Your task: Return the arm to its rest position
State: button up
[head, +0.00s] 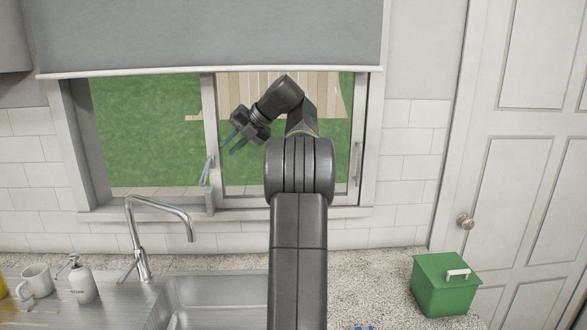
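My gripper (234,142) is at the end of my dark grey arm, raised in front of the window in the head view. The arm reaches up from the bottom middle and bends to the left at the top. The two greenish fingers point down and left. They look apart, with a gap between them, and nothing shows between them. The gripper is well above the counter and touches nothing that I can see.
A steel tap (143,240) stands by the sink (215,290) at the lower left. A soap bottle (82,283) and a mug (37,281) are left of it. A green lidded box (445,285) sits on the counter (370,275) at the right, near a white door (520,160).

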aim_at(208, 167)
jog(key=p+x, duration=0.1)
jog(key=x, duration=1.1)
jog(key=shift+s, duration=0.1)
jog(key=shift+f, duration=0.15)
jog(key=shift+d+n+t, duration=0.1)
jog(key=shift+n+t, duration=0.2)
jog(key=shift+f, duration=0.1)
jog(key=shift+d, duration=0.1)
